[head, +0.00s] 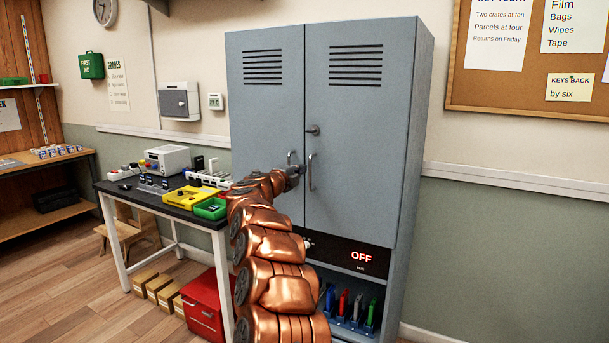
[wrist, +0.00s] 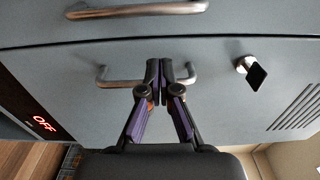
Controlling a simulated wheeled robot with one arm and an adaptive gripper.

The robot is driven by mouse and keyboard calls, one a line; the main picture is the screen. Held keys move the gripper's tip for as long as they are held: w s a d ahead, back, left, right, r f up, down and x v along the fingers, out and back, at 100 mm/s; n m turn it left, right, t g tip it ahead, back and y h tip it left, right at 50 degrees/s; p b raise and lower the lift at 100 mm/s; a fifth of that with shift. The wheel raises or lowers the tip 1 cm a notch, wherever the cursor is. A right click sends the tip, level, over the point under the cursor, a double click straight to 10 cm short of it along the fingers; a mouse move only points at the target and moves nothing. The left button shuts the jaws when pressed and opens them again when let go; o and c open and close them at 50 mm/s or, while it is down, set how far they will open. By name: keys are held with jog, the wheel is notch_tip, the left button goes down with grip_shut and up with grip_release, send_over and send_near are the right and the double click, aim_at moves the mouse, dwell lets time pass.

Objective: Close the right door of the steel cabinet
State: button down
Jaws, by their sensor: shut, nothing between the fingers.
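The steel cabinet (head: 424,120) stands at the centre of the head view. Its right door (head: 362,130) looks flush or nearly flush with the frame; I cannot tell a small gap. The right door's bar handle (head: 311,174) and a dark knob (head: 313,130) are near the seam with the left door (head: 265,115). In the wrist view, turned sideways, my gripper (wrist: 159,65) is shut and empty, its fingertips overlapping the right door's handle (wrist: 115,83); contact is unclear. The left door's handle (wrist: 140,10) is at the top. In the head view my gripper (head: 298,170) is partly hidden.
A dark display (head: 345,255) under the doors reads OFF. Below it, an open shelf holds several coloured items. A workbench (head: 150,198) with trays and devices stands left, a red box (head: 205,307) beneath it. The floor at far left is largely clear.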

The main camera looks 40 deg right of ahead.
jog(key=b+v, duration=0.1)
jog(key=v, duration=0.9)
jog(key=shift+s, duration=0.2)
